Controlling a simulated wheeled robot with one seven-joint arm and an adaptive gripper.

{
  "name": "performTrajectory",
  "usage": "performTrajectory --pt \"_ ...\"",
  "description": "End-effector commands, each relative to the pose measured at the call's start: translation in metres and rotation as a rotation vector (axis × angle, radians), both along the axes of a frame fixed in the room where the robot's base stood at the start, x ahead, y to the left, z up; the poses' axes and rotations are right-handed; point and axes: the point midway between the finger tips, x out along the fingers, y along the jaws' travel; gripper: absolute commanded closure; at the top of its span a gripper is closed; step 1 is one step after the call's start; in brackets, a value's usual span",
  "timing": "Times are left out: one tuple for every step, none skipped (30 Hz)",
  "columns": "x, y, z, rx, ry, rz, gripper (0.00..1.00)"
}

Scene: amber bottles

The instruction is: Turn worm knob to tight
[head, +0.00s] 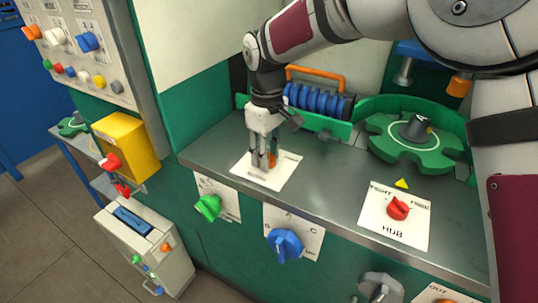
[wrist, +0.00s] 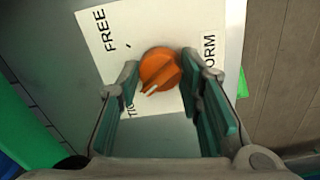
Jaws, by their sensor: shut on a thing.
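The worm knob (wrist: 160,67) is orange, with a pale pointer line, on a white plate (wrist: 204,20) lettered FREE, WORM and a partly hidden word starting "TI". The pointer line slants down and left in the wrist view, roughly toward that partly hidden word. My gripper (wrist: 162,72) has one finger on each side of the knob and is shut on it. In the head view my gripper (head: 264,160) reaches down to the plate (head: 284,176) on the grey bench, and only a sliver of the orange knob (head: 273,158) shows.
The bench (head: 335,180) is clear around the plate. Behind are a blue ribbed worm (head: 318,99) and a green gear (head: 418,144). A red HUB knob (head: 397,208) is at right. Green (head: 208,207) and blue (head: 285,245) knobs stick out from the front panel.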

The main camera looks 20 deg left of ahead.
Motion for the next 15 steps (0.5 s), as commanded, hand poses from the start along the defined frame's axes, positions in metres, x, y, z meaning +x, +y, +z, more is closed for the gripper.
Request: performTrajectory --pt "0.0 0.0001 -0.0018 0.0 0.002 0.031 0.95" --pt "0.0001 -0.0001 -0.0018 0.0 0.002 0.048 0.95" --pt "0.0 -0.0002 -0.0018 0.0 0.003 0.07 0.95" --pt "-0.0001 -0.0002 -0.0017 0.0 0.003 0.085 0.95" --pt "-0.0003 0.0 -0.0017 0.0 0.003 0.1 0.95" --pt "-0.0005 0.0 -0.0017 0.0 0.003 0.117 0.95" --pt "-0.0005 0.0 -0.0017 0.0 0.003 0.129 0.95" --pt "-0.0005 -0.0001 -0.0017 -0.001 0.003 0.14 0.95" --pt "-0.0005 -0.0001 -0.0016 -0.002 0.002 0.153 0.95" --pt "-0.0005 -0.0001 -0.0016 -0.002 0.002 0.16 0.95" --pt "-0.0006 0.0 -0.0016 -0.002 0.002 0.168 0.95" --pt "-0.0007 0.0 -0.0016 -0.001 0.003 0.177 0.95" --pt "-0.0008 0.0 -0.0015 -0.001 0.003 0.182 0.95" --pt "-0.0009 0.0 -0.0015 -0.001 0.003 0.186 0.95" --pt "-0.001 0.0001 -0.0014 -0.001 0.003 0.19 0.95"
